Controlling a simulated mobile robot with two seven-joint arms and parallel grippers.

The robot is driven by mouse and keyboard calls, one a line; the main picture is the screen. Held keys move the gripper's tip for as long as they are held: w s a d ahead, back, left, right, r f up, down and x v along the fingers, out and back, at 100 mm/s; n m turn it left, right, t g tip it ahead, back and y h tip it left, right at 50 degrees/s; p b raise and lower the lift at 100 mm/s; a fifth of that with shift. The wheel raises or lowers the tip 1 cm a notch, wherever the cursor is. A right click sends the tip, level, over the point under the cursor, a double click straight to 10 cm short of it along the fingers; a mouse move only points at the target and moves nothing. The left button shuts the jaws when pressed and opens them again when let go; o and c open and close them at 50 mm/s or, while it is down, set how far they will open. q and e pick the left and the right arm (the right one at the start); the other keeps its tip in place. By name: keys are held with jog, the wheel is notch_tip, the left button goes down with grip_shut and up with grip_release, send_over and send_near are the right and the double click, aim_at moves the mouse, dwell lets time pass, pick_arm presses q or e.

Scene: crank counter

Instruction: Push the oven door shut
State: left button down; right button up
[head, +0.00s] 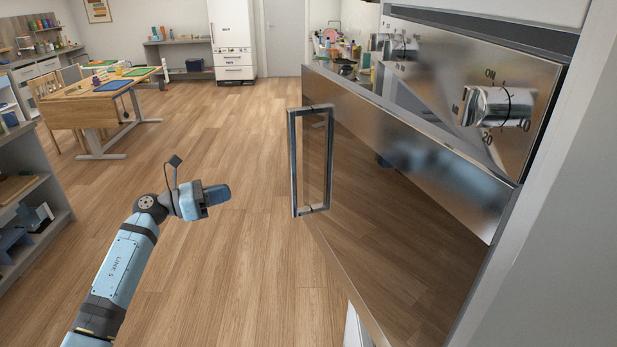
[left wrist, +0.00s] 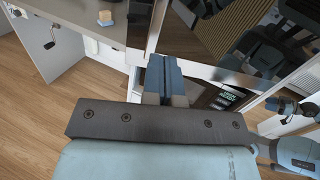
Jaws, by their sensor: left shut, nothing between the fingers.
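The oven door (head: 400,220) stands open in the head view, a large dark reflective panel with a steel frame. It angles out from the oven front at the right. A vertical metal bar handle (head: 292,165) is on its left end. My left gripper (head: 218,194) is left of the handle, apart from it, over the floor. Its fingers are shut and empty, and they also show in the left wrist view (left wrist: 162,75). A dark glossy panel fills the upper right of that view; I cannot tell for sure that it is the door. My right gripper does not show.
A steel panel with a round knob (head: 500,107) marked ON is behind the door's top edge. A shelf unit (head: 45,215) stands at the left and a wooden table (head: 85,105) farther back. The wooden floor around my left gripper is clear.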

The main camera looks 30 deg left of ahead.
pick_arm(q)
jog(key=w+d+m+p, duration=0.1)
jog(key=w+d+p, duration=0.3)
jog(key=w+d, duration=0.4)
jog(key=w, duration=0.4)
jog(key=shift+d+r, duration=0.2)
jog(key=shift+d, duration=0.15)
